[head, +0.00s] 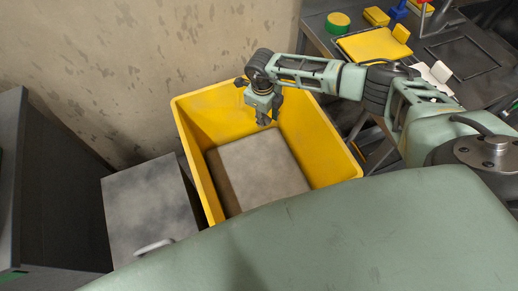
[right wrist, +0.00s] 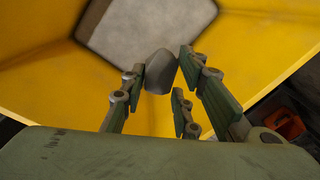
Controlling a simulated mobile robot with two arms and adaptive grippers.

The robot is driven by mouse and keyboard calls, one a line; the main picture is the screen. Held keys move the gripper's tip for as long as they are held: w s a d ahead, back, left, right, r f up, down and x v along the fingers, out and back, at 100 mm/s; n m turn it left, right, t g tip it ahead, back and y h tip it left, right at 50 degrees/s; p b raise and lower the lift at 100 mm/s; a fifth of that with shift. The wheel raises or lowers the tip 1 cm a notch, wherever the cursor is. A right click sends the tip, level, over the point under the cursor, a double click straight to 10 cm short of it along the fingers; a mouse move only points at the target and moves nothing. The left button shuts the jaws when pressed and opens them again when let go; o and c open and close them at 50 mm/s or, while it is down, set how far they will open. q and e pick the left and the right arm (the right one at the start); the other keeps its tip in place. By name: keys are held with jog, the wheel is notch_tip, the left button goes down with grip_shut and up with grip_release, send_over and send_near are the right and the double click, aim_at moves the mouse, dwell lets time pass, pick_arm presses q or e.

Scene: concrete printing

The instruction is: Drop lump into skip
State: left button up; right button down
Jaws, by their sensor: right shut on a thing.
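The yellow skip (head: 335,150) stands in the middle of the head view, open at the top, with a flat grey floor inside. My right gripper (head: 264,118) points down over the skip's far part, above its floor. In the right wrist view its fingers (right wrist: 172,82) are closed around the grey lump (right wrist: 159,72), a smooth rounded piece. The skip's yellow walls (right wrist: 45,75) and grey floor show beyond the lump. In the head view the lump is hard to make out between the fingers. My left gripper is not in view.
A grey box (head: 145,205) with a light handle stands left of the skip, beside a dark cabinet (head: 45,180). A dark workbench (head: 320,35) with a yellow tray (head: 374,46) and a green-and-yellow round item (head: 338,22) is at upper right. A stained wall rises behind the skip.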

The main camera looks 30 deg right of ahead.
notch_tip(320, 180, down, 2)
jog(key=shift+f+b, duration=0.25)
jog(key=shift+b, duration=0.4)
jog(key=c, duration=1.3)
grip_release()
jog(key=shift+r, duration=0.1)
jog(key=r, duration=0.8)
jog(key=a+r, duration=0.1)
jog(key=r, duration=0.2)
jog(key=shift+s+r, duration=0.25)
jog(key=shift+r, duration=0.15)
